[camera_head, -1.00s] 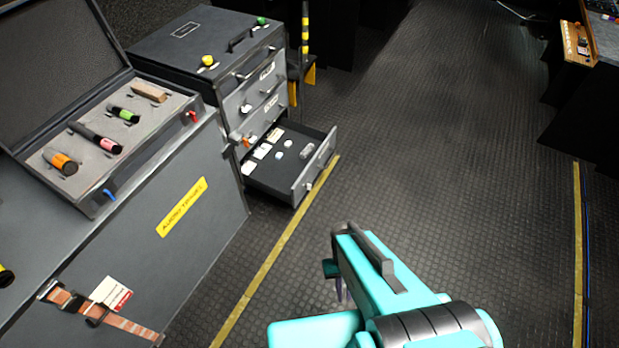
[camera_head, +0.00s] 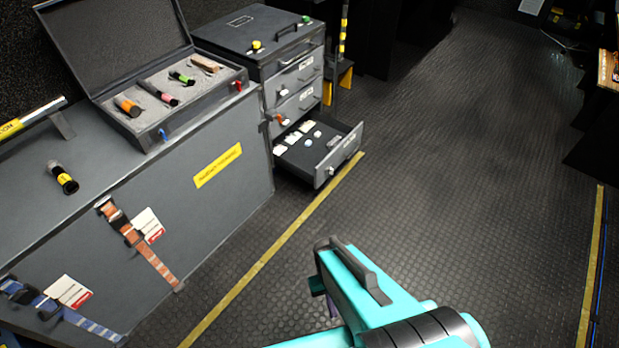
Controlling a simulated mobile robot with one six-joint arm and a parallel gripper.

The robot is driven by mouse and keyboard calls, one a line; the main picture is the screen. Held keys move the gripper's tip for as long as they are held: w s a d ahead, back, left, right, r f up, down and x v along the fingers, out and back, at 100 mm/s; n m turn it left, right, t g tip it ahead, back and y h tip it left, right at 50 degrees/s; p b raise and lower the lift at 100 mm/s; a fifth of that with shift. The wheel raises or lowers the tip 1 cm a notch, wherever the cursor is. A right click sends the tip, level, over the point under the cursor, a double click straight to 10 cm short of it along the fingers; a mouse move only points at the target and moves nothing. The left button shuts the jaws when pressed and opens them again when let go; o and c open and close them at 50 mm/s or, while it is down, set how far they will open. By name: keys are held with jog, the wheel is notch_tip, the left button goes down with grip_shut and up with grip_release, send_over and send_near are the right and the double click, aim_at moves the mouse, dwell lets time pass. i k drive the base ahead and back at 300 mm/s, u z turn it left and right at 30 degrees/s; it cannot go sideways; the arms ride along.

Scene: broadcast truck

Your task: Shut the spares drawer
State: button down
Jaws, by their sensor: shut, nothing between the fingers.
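The open drawer (camera_head: 338,160) is the lowest in the grey drawer unit (camera_head: 296,68). It is pulled out to the right over the floor, and several small items lie on its dark bottom. I cannot read its label. The two drawers above it look shut. My gripper (camera_head: 330,306) is at the lower middle of the view, in front of and below the drawer, well apart from it. The fingers are small and dark and partly hidden by my turquoise arm; they are shut and empty.
A long grey case (camera_head: 222,200) with straps stands left of the drawer unit. An open case of microphones (camera_head: 152,125) and a yellow-banded microphone (camera_head: 63,178) are on it. A yellow floor line (camera_head: 268,255) runs past the drawer's front. The ribbed floor to the right (camera_head: 470,190) is clear.

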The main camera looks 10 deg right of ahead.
aim_at(311, 164)
jog(key=u, duration=0.2)
jog(key=k, duration=0.7)
jog(key=u, duration=0.8)
jog(key=i, duration=1.45)
jog(key=z, duration=0.7)
jog(key=i, duration=0.45)
jog(key=z, duration=0.1)
